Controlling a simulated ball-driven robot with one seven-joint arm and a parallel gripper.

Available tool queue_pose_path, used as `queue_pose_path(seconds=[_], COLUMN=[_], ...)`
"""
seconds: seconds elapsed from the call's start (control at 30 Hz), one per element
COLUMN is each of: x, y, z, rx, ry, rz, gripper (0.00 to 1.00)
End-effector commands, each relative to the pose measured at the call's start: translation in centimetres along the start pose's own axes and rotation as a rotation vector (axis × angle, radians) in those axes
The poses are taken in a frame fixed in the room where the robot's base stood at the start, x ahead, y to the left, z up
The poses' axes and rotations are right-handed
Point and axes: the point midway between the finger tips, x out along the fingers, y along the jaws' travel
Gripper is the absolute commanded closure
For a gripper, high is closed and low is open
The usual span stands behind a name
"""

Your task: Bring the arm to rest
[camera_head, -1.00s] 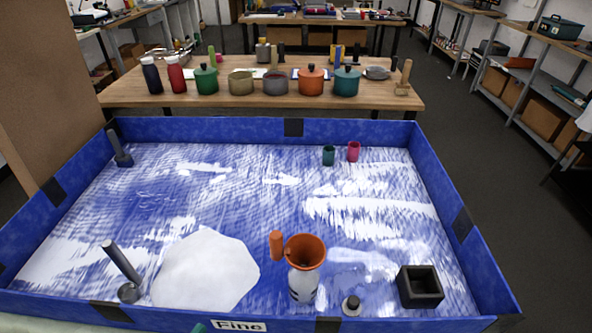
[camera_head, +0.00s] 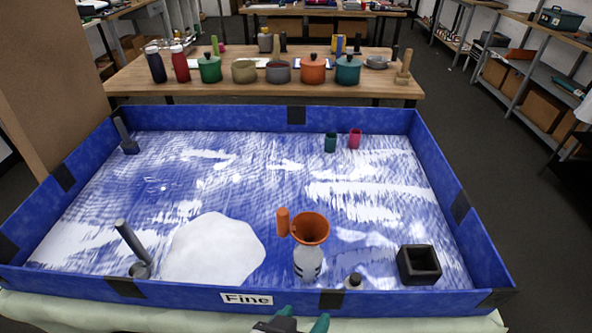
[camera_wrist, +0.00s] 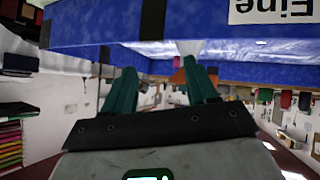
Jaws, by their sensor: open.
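My gripper (camera_head: 301,325) shows at the bottom edge of the head view, in front of the blue tray's near wall and its "Fine" label. In the wrist view its two green fingers (camera_wrist: 160,88) stand apart with nothing between them, so it is open and empty. The wrist view looks past the fingers at the tray wall (camera_wrist: 100,22) and the label, seen upside down. Most of my arm is out of view.
The blue-walled tray (camera_head: 270,117) holds a white mound (camera_head: 213,250), a white bottle (camera_head: 307,262) with an orange funnel (camera_head: 311,228), a black square box (camera_head: 418,265), two small cups and two grey posts. A wooden table (camera_head: 270,87) with pots and bottles stands behind.

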Motion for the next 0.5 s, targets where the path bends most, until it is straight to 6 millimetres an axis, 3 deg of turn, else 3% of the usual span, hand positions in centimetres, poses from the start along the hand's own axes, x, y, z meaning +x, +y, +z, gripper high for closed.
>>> queue_pose_path(seconds=[0.2, 0.3, 0.5], x=[7.6, 9.9, 11.3], y=[8.4, 12.9, 20.3], z=[4.4, 7.5, 14.1], rx=[-0.104, -0.143, -0.167], ry=[-0.268, -0.407, -0.631], rz=[0.035, 0.008, -0.115], gripper=[0.42, 0.42, 0.42])
